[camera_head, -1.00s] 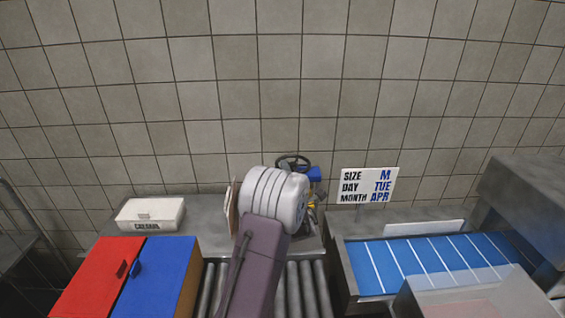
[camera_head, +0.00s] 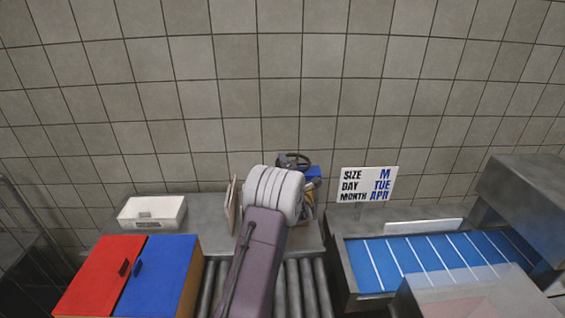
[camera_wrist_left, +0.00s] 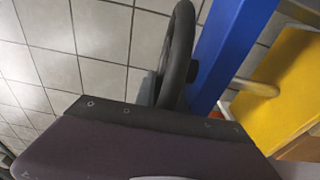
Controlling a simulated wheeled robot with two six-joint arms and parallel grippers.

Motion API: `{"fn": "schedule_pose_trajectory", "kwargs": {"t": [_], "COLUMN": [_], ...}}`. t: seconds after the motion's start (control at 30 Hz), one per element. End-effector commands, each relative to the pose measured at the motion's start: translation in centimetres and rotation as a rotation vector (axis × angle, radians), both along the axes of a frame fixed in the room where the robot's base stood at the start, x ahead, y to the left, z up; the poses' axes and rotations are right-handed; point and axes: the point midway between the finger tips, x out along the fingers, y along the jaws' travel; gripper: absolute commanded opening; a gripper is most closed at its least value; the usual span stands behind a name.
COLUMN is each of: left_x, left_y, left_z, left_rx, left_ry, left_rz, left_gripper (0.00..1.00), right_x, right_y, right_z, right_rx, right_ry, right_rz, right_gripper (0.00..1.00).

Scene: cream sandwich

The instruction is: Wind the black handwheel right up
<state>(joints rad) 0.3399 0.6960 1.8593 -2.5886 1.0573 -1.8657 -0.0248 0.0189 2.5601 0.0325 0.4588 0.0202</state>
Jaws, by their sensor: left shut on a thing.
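The black handwheel (camera_head: 301,159) sits on top of a blue upright (camera_head: 314,173) against the tiled wall, behind my left wrist. In the left wrist view the wheel (camera_wrist_left: 178,48) shows edge-on beside the blue upright (camera_wrist_left: 228,45), its lower part running behind my dark finger. My left gripper (camera_wrist_left: 165,100) is shut on the wheel's rim. In the head view, my white wrist hides part of the fingers and of the stand under the wheel. My right gripper is in neither view.
A yellow part (camera_wrist_left: 280,90) stands close beside the blue upright. A thin board (camera_head: 233,205) stands just left of my wrist. A white box (camera_head: 152,213), a red and blue cabinet (camera_head: 85,275), a sign (camera_head: 367,184) and a blue belt (camera_head: 430,262) lie further out.

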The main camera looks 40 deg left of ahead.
Motion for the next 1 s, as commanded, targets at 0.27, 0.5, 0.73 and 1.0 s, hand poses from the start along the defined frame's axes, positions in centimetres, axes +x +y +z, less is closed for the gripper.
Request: {"fn": "schedule_pose_trajectory", "kwargs": {"t": [0.27,0.5,0.73,1.0], "left_x": [-0.3,-0.9,-1.5,-1.9], "left_y": [-0.4,-0.9,-1.4,-1.9], "left_z": [0.1,0.2,0.0,-0.3], "left_rx": [-0.002,-0.002,-0.002,-0.002], "left_ry": [0.001,0.003,0.003,0.003], "left_rz": [0.131,0.339,0.536,0.704], "left_gripper": [0.0,0.0,0.0,0.0], "right_x": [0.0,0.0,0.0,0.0], "right_y": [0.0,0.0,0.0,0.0], "right_z": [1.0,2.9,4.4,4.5], "right_rx": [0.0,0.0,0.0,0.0], "right_ry": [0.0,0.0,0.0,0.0], "right_rz": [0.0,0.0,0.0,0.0], "right_gripper": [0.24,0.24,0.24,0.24]}}
